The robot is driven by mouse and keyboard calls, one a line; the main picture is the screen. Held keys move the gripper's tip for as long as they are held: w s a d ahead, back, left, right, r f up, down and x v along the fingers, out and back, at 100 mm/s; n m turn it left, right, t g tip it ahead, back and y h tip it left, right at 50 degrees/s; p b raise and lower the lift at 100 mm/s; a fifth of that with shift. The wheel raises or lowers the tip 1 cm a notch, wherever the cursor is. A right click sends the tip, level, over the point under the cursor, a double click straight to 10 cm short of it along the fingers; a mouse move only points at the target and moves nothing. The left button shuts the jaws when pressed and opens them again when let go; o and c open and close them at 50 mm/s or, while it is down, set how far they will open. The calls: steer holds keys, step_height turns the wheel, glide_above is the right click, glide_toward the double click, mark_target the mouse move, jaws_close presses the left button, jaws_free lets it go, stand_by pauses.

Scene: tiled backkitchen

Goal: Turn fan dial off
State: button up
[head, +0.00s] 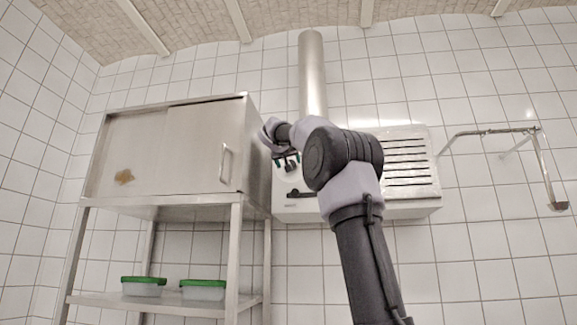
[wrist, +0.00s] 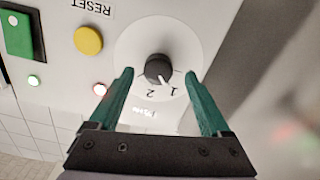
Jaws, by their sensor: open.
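The fan dial (wrist: 158,69) is a small black knob on a pale round plate, seen in the wrist view. A white mark on the knob points toward the printed "1"; a "2" is printed beside it. My gripper (wrist: 160,76) is open, with green fingers on either side of the dial, apart from it in the picture. I cannot tell how deep the fingertips reach. In the head view my gripper (head: 287,161) is at the left part of the white fan unit (head: 428,150), and my arm hides much of the unit.
A yellow button (wrist: 89,40) labelled RESET, a green switch (wrist: 17,34) and small lit lamps sit beside the dial. A steel cabinet (head: 165,150) stands close on the left, with green-lidded boxes (head: 143,287) on the shelf below. A metal wall bracket (head: 545,165) is at the right.

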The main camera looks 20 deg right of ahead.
steer(key=shift+x, duration=1.55)
steer(key=shift+s+d, duration=0.1)
steer(key=shift+s, duration=0.05)
jaws_close()
steer(key=shift+n, duration=0.4)
steer(key=shift+r+n, duration=0.1)
steer(key=shift+n, duration=4)
